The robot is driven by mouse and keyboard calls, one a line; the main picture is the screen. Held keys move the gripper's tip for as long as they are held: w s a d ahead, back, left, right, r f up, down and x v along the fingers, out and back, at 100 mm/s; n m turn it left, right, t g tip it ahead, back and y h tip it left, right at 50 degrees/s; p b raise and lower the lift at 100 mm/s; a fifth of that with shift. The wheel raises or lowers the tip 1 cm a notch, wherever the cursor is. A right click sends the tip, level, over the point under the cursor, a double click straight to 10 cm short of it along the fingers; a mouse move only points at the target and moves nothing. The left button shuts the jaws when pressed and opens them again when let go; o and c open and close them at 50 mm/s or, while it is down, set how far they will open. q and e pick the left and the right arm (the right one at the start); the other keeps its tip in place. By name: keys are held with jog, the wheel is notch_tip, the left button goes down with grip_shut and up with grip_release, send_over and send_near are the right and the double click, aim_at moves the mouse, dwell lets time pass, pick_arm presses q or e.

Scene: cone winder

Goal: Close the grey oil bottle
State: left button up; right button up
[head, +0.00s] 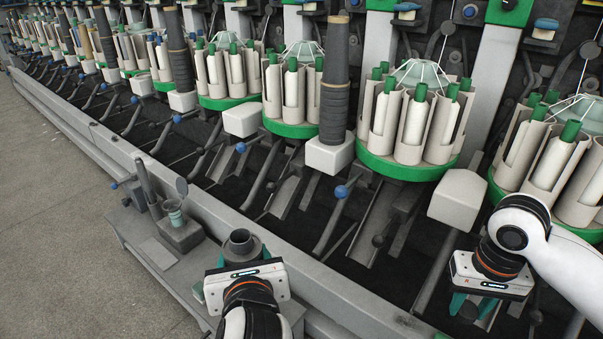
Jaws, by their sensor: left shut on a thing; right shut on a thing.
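The grey oil bottle (240,242) stands upright on the low grey bench at the lower middle. Its round dark top is uncovered and looks open; its lower part is hidden behind my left gripper. My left gripper (238,258) is shut on the bottle, with teal finger parts showing around it. My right gripper (473,306) is far to the right, in front of the machine, with its teal fingers pointing down. It is shut on a small dark grey piece (468,312), which looks like the cap but is mostly hidden by the fingers.
The bench (140,237) also carries a small holder (181,236) with a greenish cup (173,211) and upright tools, left of the bottle. The winder's rail (215,205) runs behind it. Green-based carousels of white tubes (415,125) and white boxes (459,197) stand beyond.

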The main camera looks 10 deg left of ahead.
pick_arm(q)
jog(key=w+d+f+m+h, duration=0.1)
jog(key=d+f+m+h, duration=0.3)
jog(key=d, duration=0.3)
jog(key=w+d+f+m+t+h, duration=0.1)
jog(key=d+f+m+h, duration=0.3)
jog(key=d, duration=0.3)
jog(key=shift+t+h, duration=0.3)
jog(key=shift+h, duration=0.4)
pick_arm(e)
jog(key=s+a+r+n, duration=0.1)
jog(key=a+r, duration=0.5)
jog(key=a, duration=0.6)
jog(key=s+a+r+n, duration=0.1)
jog(key=a+r, duration=0.5)
jog(key=a, duration=0.6)
jog(key=shift+r, duration=0.25)
jog(key=shift+f, duration=0.1)
jog(key=shift+w+f, duration=0.1)
jog(key=shift+f, duration=1.8)
